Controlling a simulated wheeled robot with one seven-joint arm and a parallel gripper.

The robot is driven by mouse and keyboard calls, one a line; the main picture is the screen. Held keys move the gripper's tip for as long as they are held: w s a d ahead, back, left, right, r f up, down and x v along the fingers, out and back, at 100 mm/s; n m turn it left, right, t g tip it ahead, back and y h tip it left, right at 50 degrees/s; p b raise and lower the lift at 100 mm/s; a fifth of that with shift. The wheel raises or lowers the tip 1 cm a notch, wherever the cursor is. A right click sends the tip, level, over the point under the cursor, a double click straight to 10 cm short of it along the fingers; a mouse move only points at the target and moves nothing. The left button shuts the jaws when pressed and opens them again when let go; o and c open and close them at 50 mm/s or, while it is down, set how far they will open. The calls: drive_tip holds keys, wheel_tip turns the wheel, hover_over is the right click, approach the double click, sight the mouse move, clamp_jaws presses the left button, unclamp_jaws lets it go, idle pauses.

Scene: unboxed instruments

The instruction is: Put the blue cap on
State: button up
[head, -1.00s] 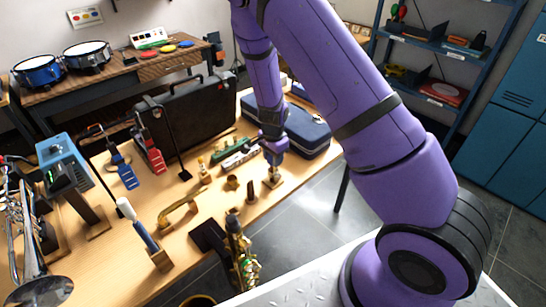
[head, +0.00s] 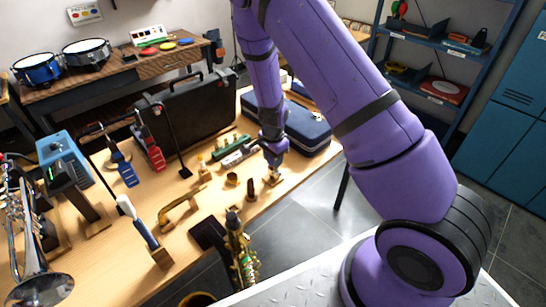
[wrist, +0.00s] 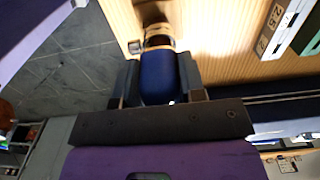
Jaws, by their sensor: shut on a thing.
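The blue cap (wrist: 158,72) is between the fingers of my gripper (wrist: 157,66) in the wrist view. My gripper is shut on its sides. Just beyond the cap's end is a pale and gold ring-like part (wrist: 158,37), with a dark shape past it. The cap is in line with this part; whether it is seated on it, I cannot tell. In the head view my gripper (head: 274,158) points down over a small upright piece on a wooden base (head: 272,181), near the table's right edge. The cap is too small to make out there.
A dark blue case (head: 305,132) lies close behind my gripper. Green and silver harmonica-like pieces (head: 238,155) lie to its left. A small dark upright piece (head: 250,188) and a brass cup (head: 232,180) stand nearby. A saxophone (head: 240,250) is at the front edge.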

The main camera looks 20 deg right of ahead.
drive_tip(key=shift+f, duration=0.95)
idle(0.6)
drive_tip(key=o, duration=1)
drive_tip(key=shift+c, duration=0.3)
drive_tip(key=shift+r, duration=0.1)
drive_tip(key=shift+r, duration=2.95)
